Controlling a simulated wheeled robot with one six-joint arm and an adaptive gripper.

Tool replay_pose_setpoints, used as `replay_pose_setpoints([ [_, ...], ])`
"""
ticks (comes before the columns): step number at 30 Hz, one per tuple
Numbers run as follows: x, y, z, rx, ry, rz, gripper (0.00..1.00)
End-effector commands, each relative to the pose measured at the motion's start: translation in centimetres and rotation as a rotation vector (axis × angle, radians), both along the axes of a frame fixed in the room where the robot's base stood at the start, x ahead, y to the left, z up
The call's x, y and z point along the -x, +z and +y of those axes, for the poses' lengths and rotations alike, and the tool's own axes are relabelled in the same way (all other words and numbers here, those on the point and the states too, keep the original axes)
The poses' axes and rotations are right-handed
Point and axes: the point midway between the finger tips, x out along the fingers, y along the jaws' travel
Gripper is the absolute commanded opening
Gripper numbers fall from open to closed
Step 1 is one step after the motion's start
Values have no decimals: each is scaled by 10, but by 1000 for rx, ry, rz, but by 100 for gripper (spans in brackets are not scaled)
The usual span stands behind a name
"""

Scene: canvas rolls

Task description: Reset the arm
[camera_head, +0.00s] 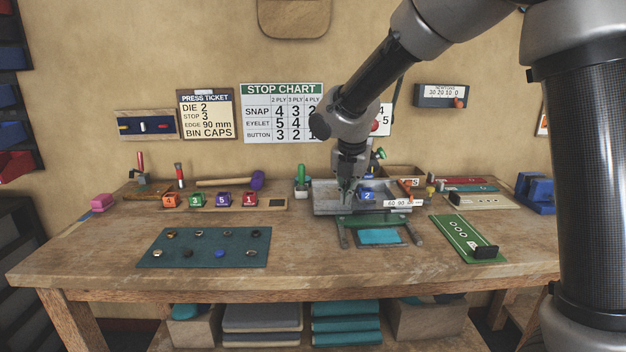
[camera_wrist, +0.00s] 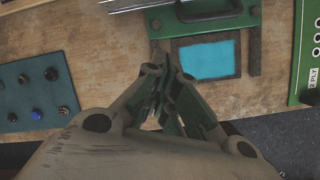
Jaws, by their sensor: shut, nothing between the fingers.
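My gripper (camera_head: 347,193) hangs from my arm over the press station at the middle back of the bench. Its fingers are shut with nothing between them. It also shows in the wrist view (camera_wrist: 163,82), where its fingertips point toward the green-based press frame. In the head view the gripper is in front of the grey metal press (camera_head: 325,199), close to the blue block marked 2 (camera_head: 367,196). I cannot tell whether it touches anything there. A teal cloth piece (camera_head: 379,237) lies in front of the press and shows in the wrist view (camera_wrist: 208,60).
A dark teal mat (camera_head: 205,260) with several snaps lies front left. Numbered blocks marked 4, 3, 5 and 1 (camera_head: 223,200) stand in a wooden rack behind it. A green gauge board (camera_head: 462,238) lies right of the press. The front strip of the wooden bench (camera_head: 330,281) is clear.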

Motion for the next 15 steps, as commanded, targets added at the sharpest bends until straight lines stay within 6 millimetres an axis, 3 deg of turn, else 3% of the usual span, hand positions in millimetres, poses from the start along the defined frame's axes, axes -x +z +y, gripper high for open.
replay_pose_setpoints([
  [2,21,-16,-11,-55,-272,54,0],
  [5,55,-18,-31,-137,-665,91,0],
  [11,138,10,-106,-333,-1547,92,0],
  [15,210,32,-162,-498,-2124,71,0],
])
